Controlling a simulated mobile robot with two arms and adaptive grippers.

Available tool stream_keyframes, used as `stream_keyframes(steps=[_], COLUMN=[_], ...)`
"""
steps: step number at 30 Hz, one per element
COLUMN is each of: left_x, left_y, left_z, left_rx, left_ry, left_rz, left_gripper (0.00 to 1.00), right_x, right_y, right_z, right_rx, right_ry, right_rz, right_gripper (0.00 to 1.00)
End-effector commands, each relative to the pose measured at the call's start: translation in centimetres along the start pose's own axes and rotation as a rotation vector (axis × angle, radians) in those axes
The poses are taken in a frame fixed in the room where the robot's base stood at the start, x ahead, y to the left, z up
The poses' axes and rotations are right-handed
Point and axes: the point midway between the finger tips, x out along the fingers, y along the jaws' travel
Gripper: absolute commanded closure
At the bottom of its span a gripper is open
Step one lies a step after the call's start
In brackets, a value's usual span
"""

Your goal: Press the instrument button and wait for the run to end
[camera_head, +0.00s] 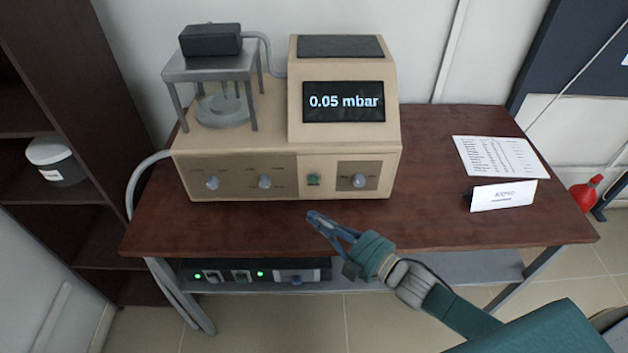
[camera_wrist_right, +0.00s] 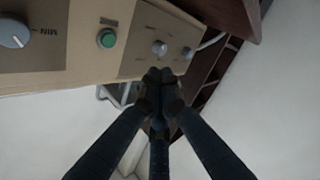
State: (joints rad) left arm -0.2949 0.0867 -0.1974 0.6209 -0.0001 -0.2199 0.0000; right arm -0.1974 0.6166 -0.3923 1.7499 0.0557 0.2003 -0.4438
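The instrument (camera_head: 345,150) is a beige box on the brown table. Its dark screen (camera_head: 343,101) reads "0.05 mbar". A green button (camera_head: 313,180) sits low on its front panel, between grey knobs. The button also shows in the right wrist view (camera_wrist_right: 106,38), at the upper left. My right gripper (camera_head: 317,218) is in front of the table's front part, below the button and apart from it. In the right wrist view its fingertips (camera_wrist_right: 160,76) are together with nothing seen between them. My left gripper is not in view.
A metal stand with a black block (camera_head: 210,40) is on the instrument's left. A printed sheet (camera_head: 500,157) and a folded label card (camera_head: 502,195) lie on the right of the table. A black unit with green lights (camera_head: 255,272) is on the shelf below.

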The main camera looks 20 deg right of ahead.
Motion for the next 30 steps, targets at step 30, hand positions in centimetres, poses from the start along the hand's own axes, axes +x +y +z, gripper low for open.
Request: stream_keyframes(steps=[30], left_x=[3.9], left_y=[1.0], left_z=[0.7], left_rx=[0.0], left_ry=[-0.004], left_rz=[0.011], left_gripper=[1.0], right_x=[5.8], right_y=[4.1], right_z=[4.3], right_rx=[0.0], right_ry=[-0.002], right_rz=[0.0], right_gripper=[1.0])
